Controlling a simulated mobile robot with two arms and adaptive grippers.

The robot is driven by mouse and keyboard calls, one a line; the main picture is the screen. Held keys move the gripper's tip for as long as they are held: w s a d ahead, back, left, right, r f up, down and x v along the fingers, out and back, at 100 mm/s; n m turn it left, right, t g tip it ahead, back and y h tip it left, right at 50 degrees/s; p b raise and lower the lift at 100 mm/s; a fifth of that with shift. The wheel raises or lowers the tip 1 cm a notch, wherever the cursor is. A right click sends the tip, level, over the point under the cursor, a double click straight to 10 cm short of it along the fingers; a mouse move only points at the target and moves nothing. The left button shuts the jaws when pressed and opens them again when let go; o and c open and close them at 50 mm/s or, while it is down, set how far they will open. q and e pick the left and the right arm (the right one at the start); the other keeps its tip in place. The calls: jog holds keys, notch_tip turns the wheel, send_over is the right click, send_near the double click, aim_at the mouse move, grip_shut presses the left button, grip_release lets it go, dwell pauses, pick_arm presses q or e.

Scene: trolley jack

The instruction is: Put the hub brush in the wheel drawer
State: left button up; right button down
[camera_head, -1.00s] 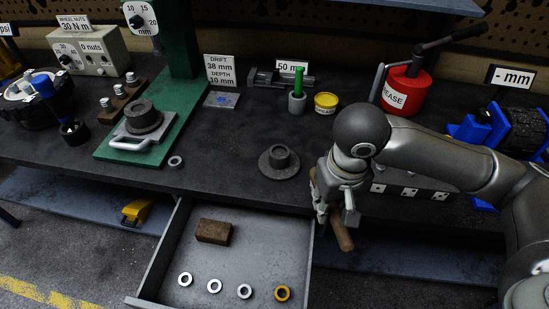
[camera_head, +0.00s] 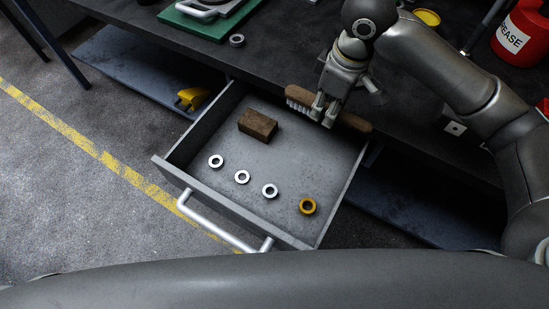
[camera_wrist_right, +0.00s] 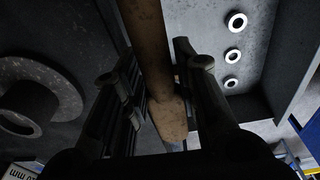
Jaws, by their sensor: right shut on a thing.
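The hub brush (camera_head: 354,122) has a brown wooden body and handle, with pale bristles at its left end. My right gripper (camera_head: 322,112) is shut on it near its middle. The brush lies roughly level over the bench's front edge and the back right of the open wheel drawer (camera_head: 215,197). Its handle end reaches right, past the drawer's side wall. In the right wrist view the brush (camera_wrist_right: 150,58) runs between the two dark fingers. My left gripper is not in view.
The drawer floor right of the block is clear. A flanged hub part (camera_wrist_right: 38,100) shows in the wrist view. The red grease pot (camera_head: 517,35) stands at the upper right.

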aim_at(312, 157)
jog(key=shift+w+a+f, duration=0.1)
jog(key=shift+w+f, duration=0.05)
jog(key=shift+f, duration=0.2)
notch_tip(312, 157, down, 18)
jog(key=shift+r+b, duration=0.25)
jog(key=shift+b, duration=0.1)
jog(key=shift+f, duration=0.1)
jog(key=c, duration=1.4)
grip_release()
jog(key=r, duration=0.8)
jog(key=s+d+r, duration=0.1)
jog(key=r, duration=0.3)
jog(key=shift+r, duration=0.1)
jog(key=shift+p, duration=0.3)
